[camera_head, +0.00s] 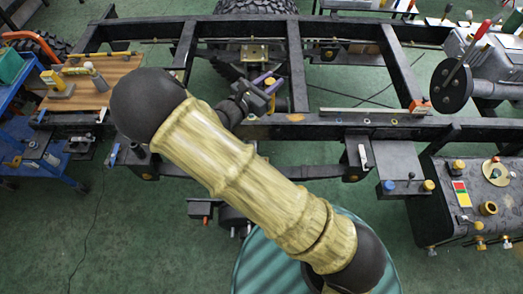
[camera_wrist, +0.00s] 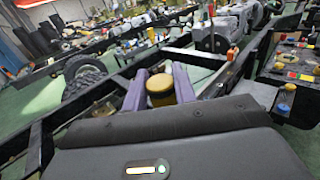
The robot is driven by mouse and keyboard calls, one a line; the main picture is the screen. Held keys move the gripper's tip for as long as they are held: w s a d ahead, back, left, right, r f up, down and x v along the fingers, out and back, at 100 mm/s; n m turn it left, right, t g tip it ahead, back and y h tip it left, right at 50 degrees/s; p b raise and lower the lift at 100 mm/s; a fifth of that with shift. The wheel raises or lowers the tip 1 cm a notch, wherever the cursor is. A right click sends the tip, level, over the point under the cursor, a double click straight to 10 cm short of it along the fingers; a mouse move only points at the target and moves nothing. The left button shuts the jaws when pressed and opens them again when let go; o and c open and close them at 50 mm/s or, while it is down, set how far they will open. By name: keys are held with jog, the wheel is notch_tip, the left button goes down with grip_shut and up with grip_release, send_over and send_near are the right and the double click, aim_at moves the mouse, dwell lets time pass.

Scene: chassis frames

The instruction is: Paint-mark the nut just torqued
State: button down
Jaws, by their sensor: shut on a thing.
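My gripper (camera_head: 266,92) is over the near rail of the black chassis frame (camera_head: 340,128), by a crossmember. In the wrist view its two purple fingers (camera_wrist: 158,78) are closed around a short cylinder with a yellow top (camera_wrist: 160,86), which looks like a paint marker. Its lower end is hidden. My arm covers part of the near rail in the head view. Small fasteners and a gold-coloured bracket (camera_head: 254,52) show on the frame beyond my gripper. I cannot tell which nut was torqued, nor see a paint mark.
A thin grey bar (camera_head: 365,111) lies along the near rail, with an orange piece (camera_head: 420,106) by its right end. A wooden board (camera_head: 110,72) with small items is at left, beside a blue cart (camera_head: 40,150). Green floor shows between the rails.

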jog(key=s+a+f+b, duration=0.1)
jog(key=s+f+b, duration=0.2)
jog(key=f+b, duration=0.9)
jog(key=s+a+f+b, duration=0.1)
jog(key=s+f+b, duration=0.2)
jog(key=f+b, duration=0.9)
notch_tip(320, 180, down, 4)
jog(key=shift+a+r+g, duration=0.15)
jog(key=shift+r+g, duration=0.05)
jog(key=shift+g, duration=0.1)
jog(key=shift+f, duration=0.15)
notch_tip(320, 180, down, 8)
jog(key=b, duration=0.6)
jog(key=shift+r, duration=0.2)
jog(key=shift+s+f+p, duration=0.1)
jog(key=shift+p, duration=0.2)
jog(key=shift+f, duration=0.45)
dwell(0.7)
